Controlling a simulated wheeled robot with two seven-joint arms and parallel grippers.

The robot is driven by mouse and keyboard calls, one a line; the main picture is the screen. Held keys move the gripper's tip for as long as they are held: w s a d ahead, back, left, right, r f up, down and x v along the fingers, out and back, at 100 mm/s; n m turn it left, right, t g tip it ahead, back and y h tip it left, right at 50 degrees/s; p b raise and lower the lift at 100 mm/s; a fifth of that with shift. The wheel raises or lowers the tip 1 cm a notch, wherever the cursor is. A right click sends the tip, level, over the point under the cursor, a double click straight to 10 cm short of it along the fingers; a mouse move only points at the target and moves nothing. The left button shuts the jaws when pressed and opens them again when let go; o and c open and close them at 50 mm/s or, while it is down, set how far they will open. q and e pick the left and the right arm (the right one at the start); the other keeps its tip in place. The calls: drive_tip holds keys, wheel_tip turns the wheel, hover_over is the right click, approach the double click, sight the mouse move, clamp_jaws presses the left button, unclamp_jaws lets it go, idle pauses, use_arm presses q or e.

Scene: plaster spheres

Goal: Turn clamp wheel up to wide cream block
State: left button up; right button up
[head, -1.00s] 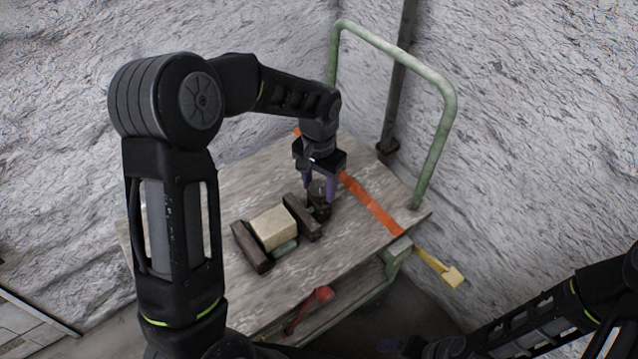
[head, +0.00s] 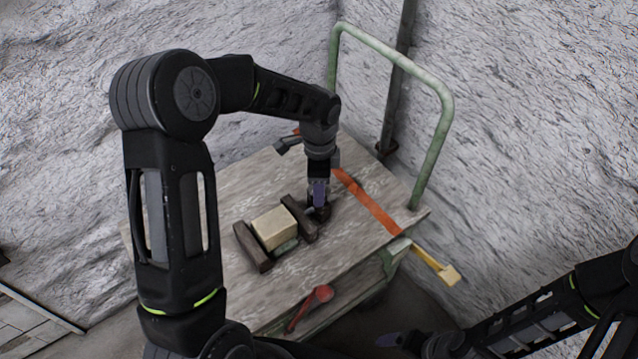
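The wide cream block (head: 274,228) lies on the cart top between two dark brown clamp jaws, the left jaw (head: 252,247) and the right jaw (head: 299,217). A small green piece (head: 286,246) shows at the block's near side. The dark clamp wheel (head: 322,213) is at the right jaw's right side, mostly hidden by my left gripper. My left gripper (head: 319,204) points down at the wheel; its fingers line up one behind the other, so its opening is hidden. My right gripper (head: 388,341) is low at the bottom, away from the clamp, and partly seen.
The wooden cart top (head: 235,190) has an orange strap (head: 370,203) across it and a green push handle (head: 440,130) at the right. A red-handled tool (head: 312,306) is at the front edge. Rough walls stand behind.

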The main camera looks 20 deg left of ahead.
use_arm(q)
drive_tip(key=m+p, duration=0.2)
drive_tip(key=m, duration=0.4)
drive_tip(key=shift+r+m, duration=0.1)
drive_tip(key=shift+m, duration=0.2)
drive_tip(key=m+p, duration=0.2)
drive_tip(key=m, duration=0.3)
drive_tip(key=m+p, duration=0.2)
drive_tip(key=m, duration=0.2)
drive_tip(key=m+p, duration=0.2)
drive_tip(key=m, duration=0.1)
drive_tip(key=shift+m, duration=0.4)
drive_tip(key=m+p, duration=0.1)
drive_tip(key=m, duration=0.2)
drive_tip(key=shift+p, duration=0.35)
drive_tip(key=shift+m, duration=0.7)
